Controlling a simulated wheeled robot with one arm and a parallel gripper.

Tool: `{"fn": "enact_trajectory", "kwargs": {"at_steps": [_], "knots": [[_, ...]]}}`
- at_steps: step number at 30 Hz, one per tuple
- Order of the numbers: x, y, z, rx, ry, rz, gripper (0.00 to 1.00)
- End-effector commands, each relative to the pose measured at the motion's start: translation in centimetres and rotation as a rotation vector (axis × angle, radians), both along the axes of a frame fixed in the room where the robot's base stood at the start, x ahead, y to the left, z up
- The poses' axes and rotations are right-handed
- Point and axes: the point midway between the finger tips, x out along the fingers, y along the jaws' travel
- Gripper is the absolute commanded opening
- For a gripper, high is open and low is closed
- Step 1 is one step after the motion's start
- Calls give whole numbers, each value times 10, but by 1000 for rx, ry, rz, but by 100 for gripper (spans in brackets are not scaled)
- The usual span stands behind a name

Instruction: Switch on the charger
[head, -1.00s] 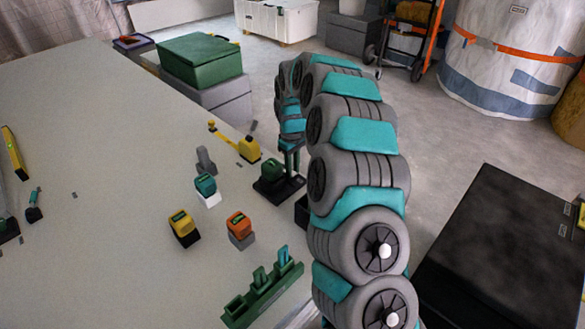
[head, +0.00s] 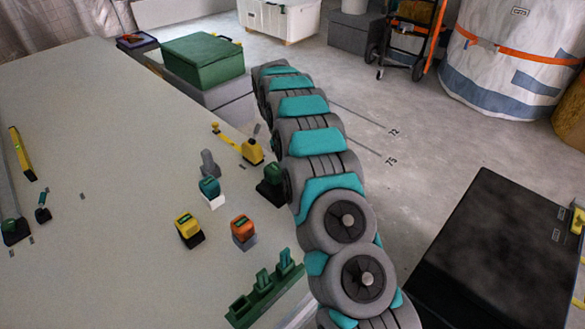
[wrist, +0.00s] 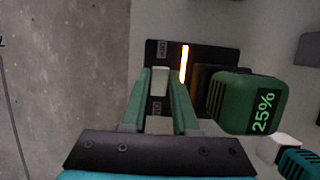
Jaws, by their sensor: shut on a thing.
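The charger (wrist: 219,58) is a black box in the wrist view, with a bright orange lit strip on its top and small labels at both ends of its switch slot. A green battery (wrist: 238,103) showing 25% sits at its right; it also shows in the head view (head: 270,186). My gripper (wrist: 163,85) has its two green fingers closed around a small pale switch knob (wrist: 160,76) on the charger. In the head view my arm hides the gripper and most of the charger.
A green rack (head: 266,290) is at the table's front edge. A yellow tool (head: 252,150) lies behind. A black case (head: 490,250) is at right.

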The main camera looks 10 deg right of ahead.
Motion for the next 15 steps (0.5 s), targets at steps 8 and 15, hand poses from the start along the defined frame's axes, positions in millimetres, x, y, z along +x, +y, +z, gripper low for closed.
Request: {"fn": "enact_trajectory", "kwargs": {"at_steps": [8, 15], "knots": [[1, -1, 1, -2, -3, 0, 30], [0, 0, 0, -1, -2, 1, 57]]}}
